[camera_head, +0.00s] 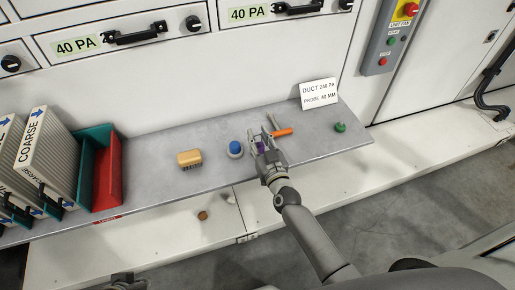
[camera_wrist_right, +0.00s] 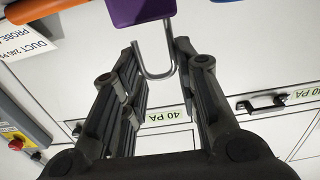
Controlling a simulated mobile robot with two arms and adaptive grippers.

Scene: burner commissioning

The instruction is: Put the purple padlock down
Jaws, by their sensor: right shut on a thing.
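The purple padlock (camera_head: 260,147) is at my right gripper (camera_head: 262,150), over the grey shelf (camera_head: 215,180). In the right wrist view the padlock's purple body (camera_wrist_right: 140,11) is at the top edge, partly cut off. Its U-shaped metal shackle (camera_wrist_right: 170,72) extends back between the fingers of my right gripper (camera_wrist_right: 155,52). That gripper is shut on the padlock. I cannot tell whether the padlock touches the shelf. A dark piece at the bottom edge of the head view appears to be my left gripper (camera_head: 128,282), mostly cut off; its jaws are not clear.
A blue-topped round object (camera_head: 236,148) and a yellow brush (camera_head: 190,158) stand left of the gripper. An orange-handled tool (camera_head: 283,132) lies close right. A green piece (camera_head: 340,127) and a sign (camera_head: 319,93) are farther right. Red (camera_head: 107,172) and teal bins are left.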

